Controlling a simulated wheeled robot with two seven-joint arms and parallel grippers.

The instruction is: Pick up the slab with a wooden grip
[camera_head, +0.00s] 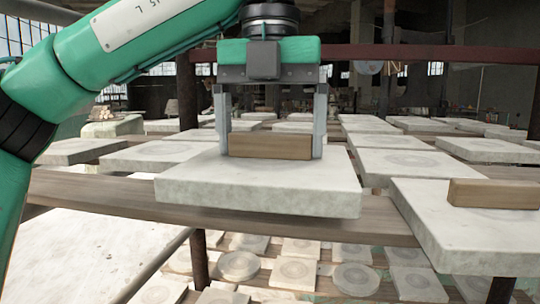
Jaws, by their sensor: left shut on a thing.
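A pale square slab (260,190) with a wooden grip (270,146) on top is at the middle of the view, over the front edge of the wooden shelf. My left gripper (270,140) comes down from above with its fingers at the two ends of the wooden grip, shut on it. The slab looks level; I cannot tell whether it still touches the shelf. A second slab (462,230) with a wooden grip (493,194) lies at the right, partly cut off by the frame. My right gripper is not in view.
Several plain slabs, such as one at the right (405,165), lie behind on the shelf (110,190). A dark red beam (440,54) crosses behind the gripper. Lower down, several round and square pieces (238,266) lie on a lower level.

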